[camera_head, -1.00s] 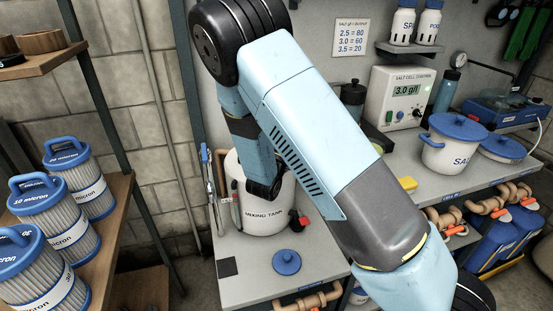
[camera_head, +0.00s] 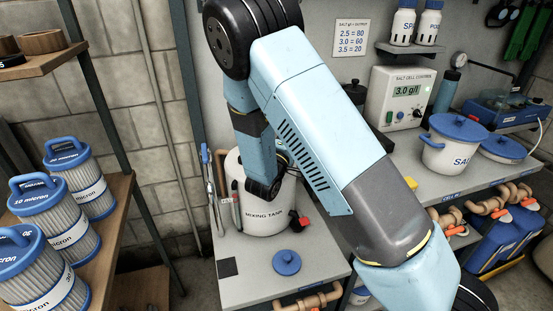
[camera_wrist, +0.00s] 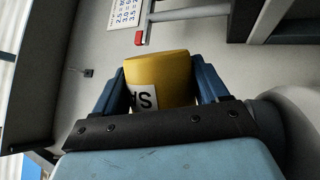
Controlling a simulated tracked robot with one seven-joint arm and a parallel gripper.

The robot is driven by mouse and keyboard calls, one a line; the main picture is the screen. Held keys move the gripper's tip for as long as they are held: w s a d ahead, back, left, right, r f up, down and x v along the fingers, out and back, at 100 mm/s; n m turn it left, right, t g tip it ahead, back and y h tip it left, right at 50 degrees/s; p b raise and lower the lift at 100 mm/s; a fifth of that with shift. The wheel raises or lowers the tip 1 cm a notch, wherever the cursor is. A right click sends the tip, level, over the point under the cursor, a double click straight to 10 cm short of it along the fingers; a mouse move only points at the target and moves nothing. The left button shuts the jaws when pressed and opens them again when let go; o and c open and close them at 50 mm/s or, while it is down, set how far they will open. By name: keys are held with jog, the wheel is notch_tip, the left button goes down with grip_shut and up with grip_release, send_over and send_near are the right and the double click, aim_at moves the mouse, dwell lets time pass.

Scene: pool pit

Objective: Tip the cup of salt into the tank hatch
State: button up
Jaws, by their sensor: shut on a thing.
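My gripper (camera_wrist: 160,82) is shut on a yellow cup (camera_wrist: 165,66), with one blue finger on each side of it. The cup carries a white label with black letters, partly covered by the gripper. Its contents do not show. In the head view my arm hides the gripper and the cup. The white mixing tank (camera_head: 272,218) stands on the bench behind my forearm. My arm covers the tank's top, so its hatch is hidden. In the wrist view a pale rounded shape is at the right edge; I cannot tell whether it is the tank.
A round blue lid (camera_head: 287,262) lies on the bench in front of the tank. A salt pot (camera_head: 452,150) and a control box (camera_head: 398,97) stand on the right. Filter cartridges (camera_head: 52,208) fill the left shelf. Pipes with red valve handles (camera_head: 503,216) run along the bench front.

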jog(key=shift+d+f+m+g+h, duration=0.1)
jog(key=shift+d+f+m+g, duration=0.15)
jog(key=shift+m, duration=0.35)
jog(key=shift+d+f+m+g+h, duration=0.15)
jog(key=shift+m+g, duration=0.2)
jog(key=shift+m, duration=0.25)
jog(key=shift+d+f+m+g+h, duration=0.1)
jog(key=shift+f+m+g, duration=0.15)
jog(key=shift+m, duration=0.35)
jog(key=shift+s+d+r+m+g, duration=0.15)
jog(key=shift+d+r+m+g, duration=0.25)
jog(key=shift+d+m+g, duration=0.3)
jog(key=shift+f+m+b, duration=0.1)
jog(key=shift+m+b, duration=0.2)
jog(key=shift+m, duration=0.3)
jog(key=shift+d+f+m+g, duration=0.2)
jog(key=shift+f+m+g, duration=0.45)
jog(key=shift+m, duration=0.55)
jog(key=shift+r+m+y, duration=0.2)
jog(key=shift+m+y, duration=0.35)
jog(key=shift+m, duration=0.25)
jog(key=shift+f+m+g, duration=0.1)
jog(key=shift+m+g, duration=0.3)
jog(key=s+d+f+m+g+y+b, duration=0.1)
jog(key=d+f+m+y+b, duration=0.1)
jog(key=d+f+m+y, duration=0.2)
jog(key=shift+f+m+y, duration=0.3)
jog(key=shift+f+m, duration=0.3)
jog(key=shift+m, duration=0.4)
